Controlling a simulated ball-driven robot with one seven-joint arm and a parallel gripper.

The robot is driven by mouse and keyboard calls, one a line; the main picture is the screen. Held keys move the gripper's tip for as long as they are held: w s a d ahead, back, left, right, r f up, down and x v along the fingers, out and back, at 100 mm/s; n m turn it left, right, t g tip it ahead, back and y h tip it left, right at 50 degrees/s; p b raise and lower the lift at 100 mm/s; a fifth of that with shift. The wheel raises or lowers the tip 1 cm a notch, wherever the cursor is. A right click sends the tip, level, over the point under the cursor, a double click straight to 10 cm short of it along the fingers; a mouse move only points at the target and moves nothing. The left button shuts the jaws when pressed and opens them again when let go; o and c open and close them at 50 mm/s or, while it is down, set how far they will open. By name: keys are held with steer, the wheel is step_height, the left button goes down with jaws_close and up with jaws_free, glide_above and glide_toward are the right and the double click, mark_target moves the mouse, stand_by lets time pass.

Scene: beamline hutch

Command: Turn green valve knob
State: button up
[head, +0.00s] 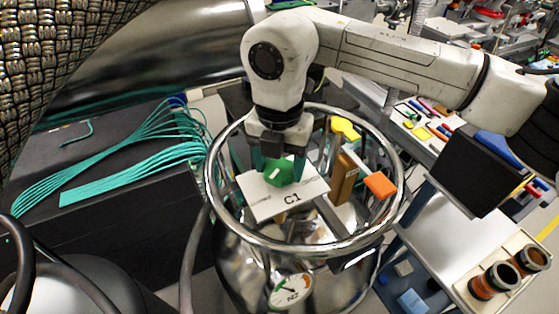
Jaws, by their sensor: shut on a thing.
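The fingers hide part of the knob's far side. A small pale mark shows on the knob's face.
A yellow knob (345,128), a brown block (344,177) and an orange handle (380,185) stand close by inside the ring. A gauge (290,290) is on the tank's front. Teal cables (130,172) lie at left. A dark screen (482,172) stands at right.

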steer(key=c, duration=0.4)
steer(key=shift+c, duration=0.2)
steer(key=shift+n+b, duration=0.3)
steer(key=shift+b, duration=0.05)
steer(key=n+b, duration=0.3)
steer(key=shift+f+n, duration=0.15)
steer(key=shift+n, duration=0.15)
steer(key=n+b, duration=0.2)
steer(key=n, duration=0.1)
steer(key=shift+n, duration=0.3)
steer(key=n+b, duration=0.1)
steer(key=n, duration=0.2)
steer(key=shift+n, duration=0.3)
steer(key=n+b, duration=0.1)
steer(key=n, duration=0.5)
steer(key=shift+r, duration=0.2)
steer(key=n, duration=0.5)
steer(key=shift+n, duration=0.4)
